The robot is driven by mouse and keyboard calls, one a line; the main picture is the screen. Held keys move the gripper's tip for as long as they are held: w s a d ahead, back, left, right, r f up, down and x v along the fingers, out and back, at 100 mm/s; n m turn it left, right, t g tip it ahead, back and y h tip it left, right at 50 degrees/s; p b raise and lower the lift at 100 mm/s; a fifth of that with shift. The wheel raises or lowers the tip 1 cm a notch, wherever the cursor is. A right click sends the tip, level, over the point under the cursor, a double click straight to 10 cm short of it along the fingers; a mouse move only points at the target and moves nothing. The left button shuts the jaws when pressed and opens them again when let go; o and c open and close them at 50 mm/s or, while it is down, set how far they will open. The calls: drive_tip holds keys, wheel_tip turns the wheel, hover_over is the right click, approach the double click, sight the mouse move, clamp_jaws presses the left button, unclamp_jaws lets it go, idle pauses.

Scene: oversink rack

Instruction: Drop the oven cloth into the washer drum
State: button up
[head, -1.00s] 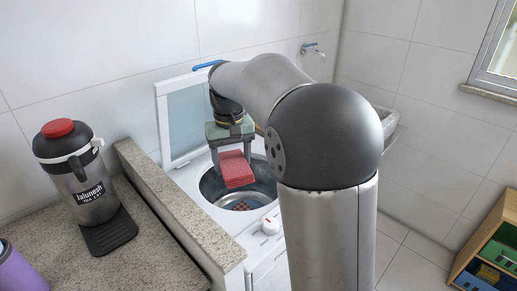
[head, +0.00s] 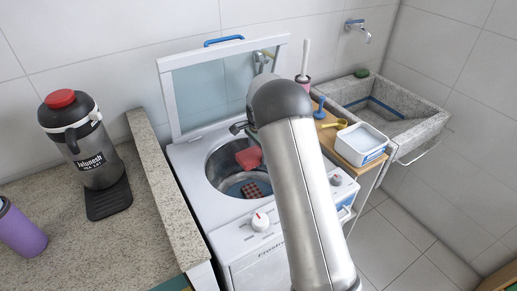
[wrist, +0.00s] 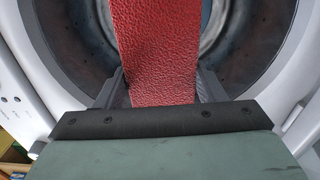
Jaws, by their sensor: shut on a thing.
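The red oven cloth (head: 249,157) hangs in the mouth of the washer drum (head: 217,168), against the drum's inner wall in the head view. In the wrist view, the cloth (wrist: 158,45) has a pebbled surface and stretches away from my gripper (wrist: 160,88), which is shut on its near end. The drum wall (wrist: 85,40) curves around it there. My arm hides most of the gripper in the head view. A dark red checked piece (head: 254,190) lies on the drum bottom, apart from the oven cloth.
The washer lid (head: 195,95) stands open behind the drum. A granite ledge (head: 165,195) and a flask (head: 85,140) are on the left. On the right, a wooden board (head: 340,150) carries a white container (head: 361,140) next to a stone sink (head: 425,122).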

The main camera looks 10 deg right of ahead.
wheel_tip(320, 180, down, 5)
drive_tip(key=shift+r+b, duration=0.15)
drive_tip(key=shift+b, duration=0.95)
drive_tip(key=o, duration=1)
drive_tip(key=shift+o, duration=0.2)
drive_tip(key=shift+r, duration=0.1)
wheel_tip(320, 180, up, 17)
hover_over(259, 151)
drive_tip(key=shift+r+b, duration=0.15)
drive_tip(key=shift+b, duration=0.25)
